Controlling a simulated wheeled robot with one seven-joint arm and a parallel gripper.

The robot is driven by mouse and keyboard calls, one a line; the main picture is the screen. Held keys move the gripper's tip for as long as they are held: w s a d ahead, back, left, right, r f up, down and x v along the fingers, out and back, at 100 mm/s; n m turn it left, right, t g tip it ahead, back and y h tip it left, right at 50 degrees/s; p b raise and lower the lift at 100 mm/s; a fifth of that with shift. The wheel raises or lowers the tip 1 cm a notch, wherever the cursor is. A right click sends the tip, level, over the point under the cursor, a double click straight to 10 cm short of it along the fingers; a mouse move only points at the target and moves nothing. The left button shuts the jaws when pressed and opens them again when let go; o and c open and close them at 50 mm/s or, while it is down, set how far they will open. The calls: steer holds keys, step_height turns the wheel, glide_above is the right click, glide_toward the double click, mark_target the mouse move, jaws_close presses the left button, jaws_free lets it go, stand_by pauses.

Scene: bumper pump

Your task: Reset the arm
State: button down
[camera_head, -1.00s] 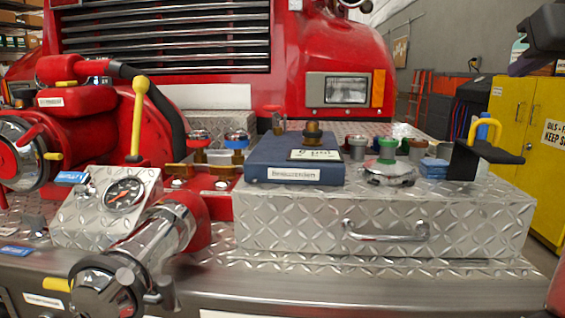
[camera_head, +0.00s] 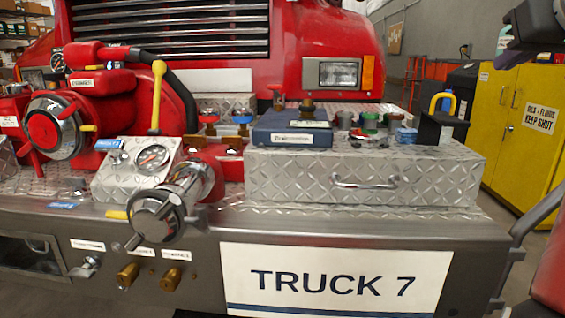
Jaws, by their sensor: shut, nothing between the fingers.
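My gripper (camera_head: 532,24) shows as a dark shape at the top right edge, partly cut off by the frame. It is shut and empty, held up in front of the wall and the yellow cabinet, apart from everything on the bumper. The rest of my arm is mostly out of view.
The truck's bumper (camera_head: 225,215) carries a red pump (camera_head: 100,90), a gauge box (camera_head: 150,160), a chrome outlet (camera_head: 165,205) and a diamond-plate box (camera_head: 300,180). A yellow cabinet (camera_head: 505,130) stands right.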

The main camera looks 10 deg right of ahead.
steer(key=a+f+g+y, duration=0.1)
steer(key=a+f+g, duration=0.1)
steer(key=a+f, duration=0.75)
steer(key=a+f+g+y, duration=0.1)
steer(key=a+f+g, duration=0.1)
steer(key=a+f, duration=0.75)
steer(key=s+a+f+g, duration=0.1)
steer(key=s+a+f, duration=0.1)
steer(key=f, duration=0.6)
steer(key=s+a+f+n, duration=0.1)
steer(key=s+f, duration=0.3)
steer(key=f, duration=0.4)
steer(key=s+a+f+n+g, duration=0.1)
steer(key=s+a+f, duration=0.2)
steer(key=f, duration=0.5)
steer(key=shift+s+f+g, duration=0.25)
steer(key=shift+s+g, duration=0.05)
steer(key=shift+s, duration=0.15)
